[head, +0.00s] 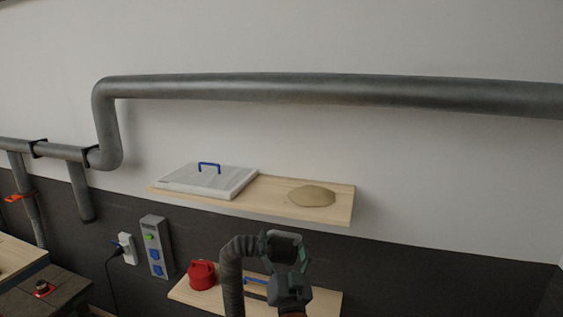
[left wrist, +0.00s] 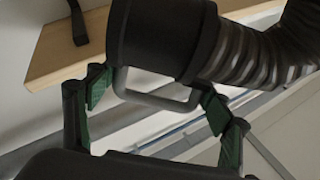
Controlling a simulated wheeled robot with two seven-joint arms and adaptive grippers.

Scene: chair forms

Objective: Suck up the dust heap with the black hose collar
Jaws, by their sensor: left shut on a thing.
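The dust heap (head: 312,195) is a low tan mound on the right part of the upper wooden shelf (head: 272,200). The black hose collar (head: 283,246) is below and left of the heap, apart from it, with a grey ribbed hose (head: 231,275) bending down from it. My left gripper (head: 290,272) is at the collar. In the left wrist view its green-padded fingers (left wrist: 156,99) are on either side of the collar's grey loop handle (left wrist: 155,98), shut on it. The black collar (left wrist: 158,38) and hose (left wrist: 262,52) fill the top there. My right gripper is not in view.
A white flat case (head: 208,182) with a blue handle lies left of the heap. A red container (head: 202,275) stands on the lower shelf (head: 325,302). A grey pipe (head: 300,88) runs along the wall above. The space right of the shelves is clear.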

